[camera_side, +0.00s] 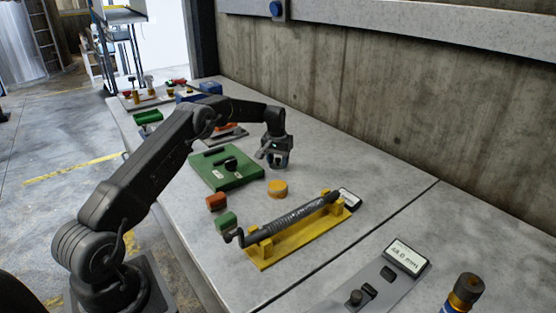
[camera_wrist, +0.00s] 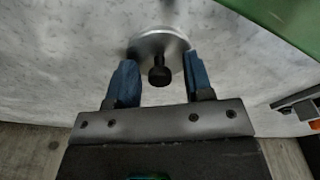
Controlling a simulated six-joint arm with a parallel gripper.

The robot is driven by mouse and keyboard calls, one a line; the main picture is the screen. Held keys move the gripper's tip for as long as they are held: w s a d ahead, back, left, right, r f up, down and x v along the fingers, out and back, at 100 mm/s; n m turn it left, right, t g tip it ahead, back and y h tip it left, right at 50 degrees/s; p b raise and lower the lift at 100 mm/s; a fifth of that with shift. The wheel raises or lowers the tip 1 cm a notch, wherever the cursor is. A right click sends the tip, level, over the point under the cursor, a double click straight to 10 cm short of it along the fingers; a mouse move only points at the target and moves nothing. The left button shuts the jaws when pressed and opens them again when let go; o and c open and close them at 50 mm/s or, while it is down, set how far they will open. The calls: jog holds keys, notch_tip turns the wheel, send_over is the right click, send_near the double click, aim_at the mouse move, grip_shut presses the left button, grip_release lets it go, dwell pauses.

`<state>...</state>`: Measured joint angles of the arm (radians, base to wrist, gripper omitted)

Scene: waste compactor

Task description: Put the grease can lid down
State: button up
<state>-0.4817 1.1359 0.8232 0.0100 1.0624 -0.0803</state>
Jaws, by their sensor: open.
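A round silver lid with a black knob (camera_wrist: 160,45), which looks like the grease can lid, shows in the wrist view. It appears to lie on the grey worktop, though its height is hard to judge. My gripper (camera_wrist: 158,70) is open, with its two blue fingers on either side of the knob and the near part of the lid. A gap shows between the fingers and the knob. In the side view my gripper (camera_side: 276,161) is low over the worktop, and it largely hides the lid. A short yellow-orange round thing (camera_side: 277,188) stands in front of it, possibly the grease can.
A green plate with a black knob (camera_side: 226,168) lies left of my gripper. A yellow stand (camera_side: 282,247) holding a dark spring-wrapped rod is in front. A concrete wall (camera_side: 400,110) runs behind.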

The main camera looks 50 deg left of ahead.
aim_at(277, 167)
jog(key=shift+r, duration=0.15)
notch_tip(277, 167, up, 12)
jog(key=s, duration=0.1)
jog(key=s+d+r+m+t, duration=0.15)
jog(key=s+d+r, duration=0.35)
jog(key=d+r, duration=0.6)
jog(key=s+d+r+m+t, duration=0.1)
jog(key=s+d+r+m, duration=0.15)
jog(key=s+d, duration=0.65)
jog(key=s+d+r+m+t, duration=0.1)
jog(key=s+d+r, duration=0.2)
jog(key=s+d, duration=0.55)
jog(key=s+f, duration=0.3)
jog(key=s, duration=0.4)
jog(key=s+d+f+m, duration=0.1)
jog(key=s+f, duration=0.2)
jog(key=s, duration=0.4)
jog(key=shift+d+t+h, duration=0.2)
jog(key=shift+t+h, duration=0.2)
jog(key=shift+t, duration=0.05)
